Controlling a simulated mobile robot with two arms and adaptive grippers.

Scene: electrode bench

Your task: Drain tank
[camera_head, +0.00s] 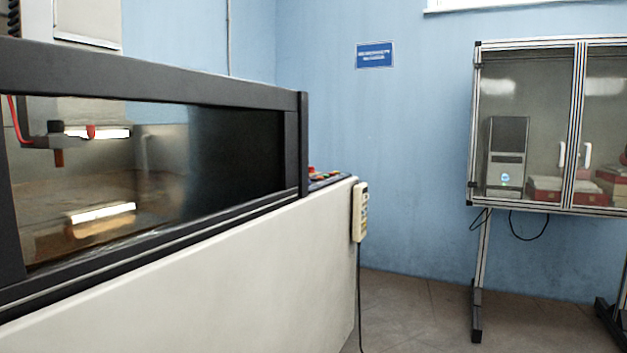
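The tank (230,150) is part of a large machine at the left, seen through a long window in a dark frame (150,82). Inside it, a dark head with red parts (58,155) and a bright bar (100,133) hang above a brownish surface. A bright block-like shape (102,214) shows low in the tank; I cannot tell whether liquid covers it. A control panel with a red button (312,170) sits on the machine's right end. Neither of my grippers is in view.
A handheld pendant (360,212) hangs on the machine's right corner, its cable running down to the floor. A glass-door cabinet (475,130) with a computer tower (507,155) stands at the right. Grey tiled floor (415,310) is clear between them.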

